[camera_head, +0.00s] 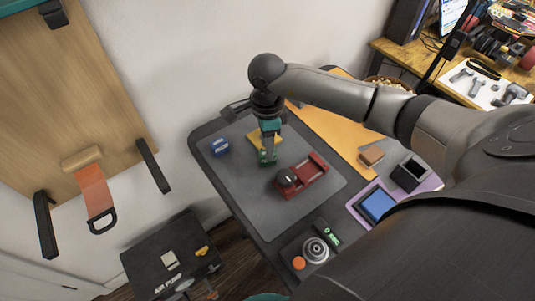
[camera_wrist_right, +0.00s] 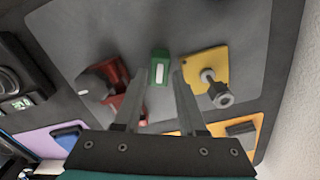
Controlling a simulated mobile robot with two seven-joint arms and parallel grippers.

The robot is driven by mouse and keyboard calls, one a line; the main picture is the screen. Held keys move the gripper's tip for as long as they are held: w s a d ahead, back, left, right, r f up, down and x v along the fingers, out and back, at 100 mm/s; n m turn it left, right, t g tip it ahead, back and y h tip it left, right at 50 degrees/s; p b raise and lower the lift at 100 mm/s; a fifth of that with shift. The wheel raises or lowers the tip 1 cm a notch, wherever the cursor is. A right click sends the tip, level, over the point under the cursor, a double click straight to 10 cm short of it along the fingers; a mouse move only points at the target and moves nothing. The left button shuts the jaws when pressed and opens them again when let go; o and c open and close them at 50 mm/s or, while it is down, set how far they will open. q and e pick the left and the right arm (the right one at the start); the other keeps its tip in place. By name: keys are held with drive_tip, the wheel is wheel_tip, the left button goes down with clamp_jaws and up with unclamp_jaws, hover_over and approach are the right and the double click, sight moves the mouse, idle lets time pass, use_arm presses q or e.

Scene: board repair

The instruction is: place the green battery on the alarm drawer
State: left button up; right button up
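The green battery (camera_head: 265,159) stands on the dark grey mat, just below my right gripper (camera_head: 268,150). In the right wrist view the battery (camera_wrist_right: 160,66) shows between my right gripper's fingertips (camera_wrist_right: 160,75), with a gap to each finger; the gripper is open and empty. The red device (camera_head: 312,176), which looks like the alarm drawer, sits on the mat to the right of the battery, with a dark round dome (camera_head: 286,177) at its left end. In the wrist view the device (camera_wrist_right: 112,86) is left of the fingers, partly hidden. My left gripper is not in view.
A yellow plate (camera_wrist_right: 210,75) with a metal bolt lies close beside the battery. A blue block (camera_head: 219,147) lies at the mat's left. A blue square (camera_head: 377,205) on a purple mat and a round dial (camera_head: 315,250) are on the right and front. The mat's front left is clear.

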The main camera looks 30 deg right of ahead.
sight(263, 162)
wheel_tip(263, 162, down, 3)
drive_tip(key=shift+b, duration=0.3)
drive_tip(key=shift+f, duration=0.25)
drive_tip(key=shift+r, duration=0.1)
drive_tip(key=c, duration=0.6)
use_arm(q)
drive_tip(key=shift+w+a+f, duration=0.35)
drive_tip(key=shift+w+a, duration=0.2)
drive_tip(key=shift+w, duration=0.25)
use_arm(e)
clamp_jaws()
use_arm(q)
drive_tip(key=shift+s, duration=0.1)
